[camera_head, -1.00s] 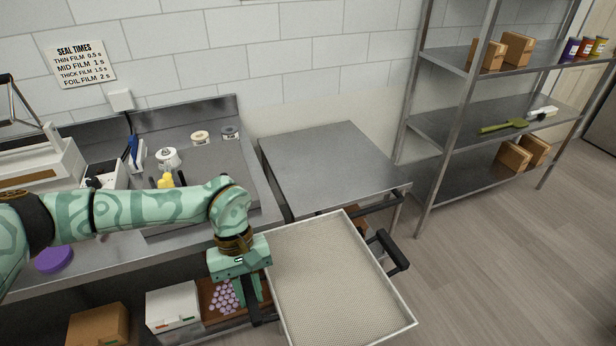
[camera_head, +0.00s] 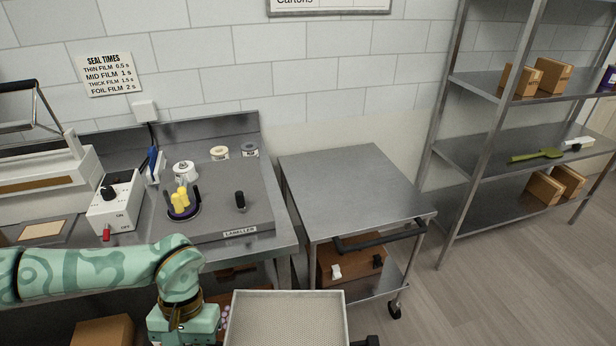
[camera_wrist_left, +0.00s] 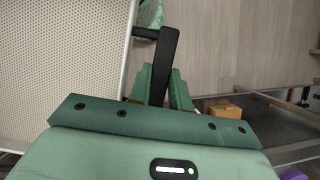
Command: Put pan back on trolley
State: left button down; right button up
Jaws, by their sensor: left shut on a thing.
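The pan (camera_head: 288,320) is a flat, pale tray with a perforated base and thin metal rim. It is at the bottom of the head view, in front of the trolley and partly cut off. My left gripper (camera_head: 185,328) is at its left side. In the left wrist view, the gripper (camera_wrist_left: 162,88) is shut on the pan's black handle (camera_wrist_left: 168,48), and the pan (camera_wrist_left: 65,60) fills the left. The trolley (camera_head: 350,185) has a bare steel top and a black push bar (camera_head: 380,237) facing me. My right gripper is not clearly visible.
The bench (camera_head: 225,200) with the labeller and sealer stands left of the trolley. A brown crate (camera_head: 350,265) sits on the trolley's lower shelf. A metal rack (camera_head: 500,140) stands to the right. Open floor (camera_head: 490,290) lies right of the trolley.

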aim_at(349, 181)
jog(key=i+l+u, duration=0.1)
jog(key=i+l, duration=0.2)
jog(key=i+l+u, duration=0.1)
jog(key=i+l, duration=0.15)
jog(key=l, duration=0.15)
jog(key=i+l+u, duration=0.25)
jog(key=i+l, duration=0.2)
jog(key=l, duration=0.3)
jog(key=i+l+u, duration=0.1)
jog(key=i+l, duration=0.15)
jog(key=l, duration=0.15)
jog(key=i+l, duration=0.15)
jog(key=l, duration=0.2)
jog(key=i+l, duration=0.2)
jog(key=l, duration=0.15)
